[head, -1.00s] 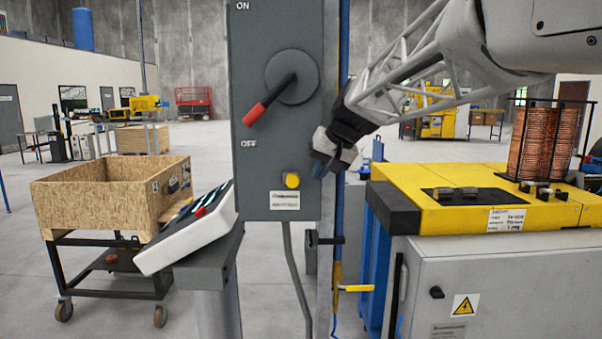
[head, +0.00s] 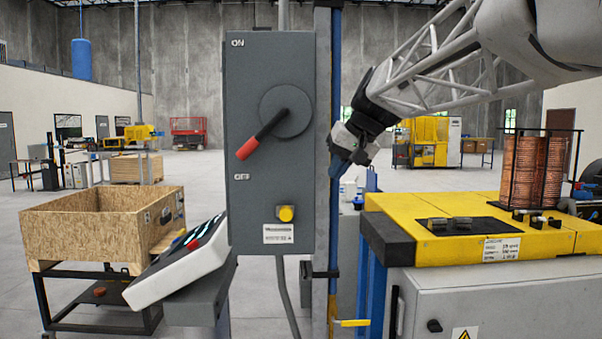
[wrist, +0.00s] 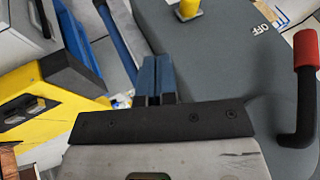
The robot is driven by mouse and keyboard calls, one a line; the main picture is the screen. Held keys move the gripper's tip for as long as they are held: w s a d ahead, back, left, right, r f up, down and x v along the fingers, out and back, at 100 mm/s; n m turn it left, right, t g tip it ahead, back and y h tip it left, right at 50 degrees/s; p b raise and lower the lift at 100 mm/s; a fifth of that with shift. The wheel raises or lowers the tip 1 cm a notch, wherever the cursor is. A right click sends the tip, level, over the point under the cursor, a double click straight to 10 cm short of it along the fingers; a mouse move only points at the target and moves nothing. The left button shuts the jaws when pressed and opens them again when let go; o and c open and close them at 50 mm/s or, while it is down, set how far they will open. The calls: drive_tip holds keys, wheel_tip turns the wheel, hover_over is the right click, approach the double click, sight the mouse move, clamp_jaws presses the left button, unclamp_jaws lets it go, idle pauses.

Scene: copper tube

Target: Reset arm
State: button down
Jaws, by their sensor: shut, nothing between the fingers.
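My gripper (head: 338,167) is at the end of my arm, to the right of the grey switch box (head: 250,110) in the head view. Its blue fingers (wrist: 157,80) are closed together with nothing between them in the wrist view. The box carries a lever with a red grip (head: 247,149), which points down and left towards the OFF mark. The red grip (wrist: 306,48) also shows at the right of the wrist view, apart from the fingers. A yellow button (head: 286,213) sits low on the box and shows at the top of the wrist view (wrist: 188,8).
A yellow-topped machine (head: 470,225) with copper coils (head: 532,170) stands at the right. A tilted control panel (head: 178,262) is at the lower left, with a wooden crate (head: 95,235) on a cart behind it. A blue-edged post stands beside the switch box.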

drive_tip(key=shift+s, duration=0.1)
drive_tip(key=s+d+f+h, duration=0.2)
drive_tip(key=s+d+f, duration=0.1)
drive_tip(key=s+f, duration=1.3)
drive_tip(key=s+d+f+m+g+h, duration=0.1)
drive_tip(key=s+d+f+h, duration=0.2)
drive_tip(key=s+f, duration=1.2)
drive_tip(key=s+d, duration=0.1)
drive_tip(key=s, duration=0.3)
drive_tip(key=shift+s+d+f+g, duration=0.25)
drive_tip(key=shift+d+f+g, duration=0.05)
drive_tip(key=shift+f, duration=0.05)
